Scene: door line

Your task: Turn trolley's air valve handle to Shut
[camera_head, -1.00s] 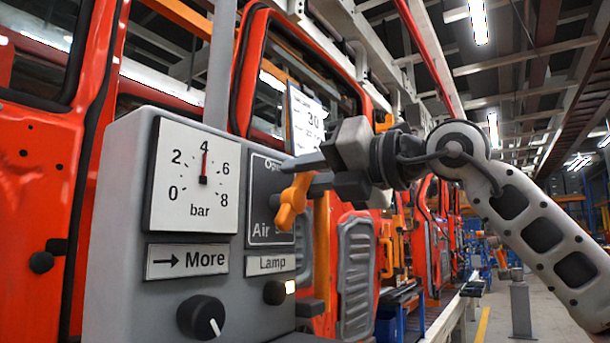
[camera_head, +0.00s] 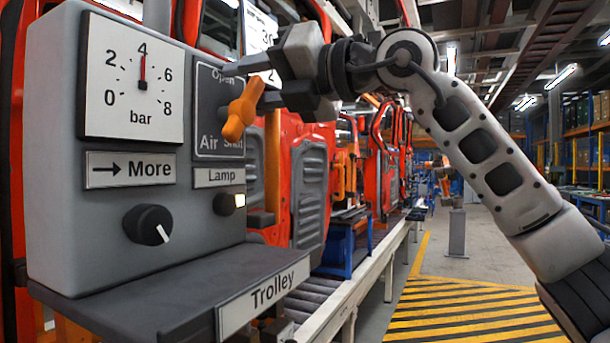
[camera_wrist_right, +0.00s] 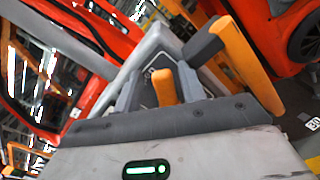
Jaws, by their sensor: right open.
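The orange air valve handle (camera_head: 242,112) sits on a dark plate (camera_head: 206,112) on the right of the grey trolley panel (camera_head: 60,190). It slants from lower left to upper right. "Open" shows at the plate's top, partly covered by my finger; "Air" and a partly hidden "Shut" show at the bottom. My right gripper (camera_head: 246,86) is open, its fingers above and to the right of the handle's upper end. In the right wrist view, an orange piece (camera_wrist_right: 163,86), apparently the handle, shows between grey finger parts; contact cannot be told. My left gripper is not in view.
The panel carries a gauge (camera_head: 134,80) near 4 bar, a "More" knob (camera_head: 148,225) and a Lamp switch (camera_head: 229,203) with a lit end. A shelf labelled "Trolley" (camera_head: 264,296) juts out below.

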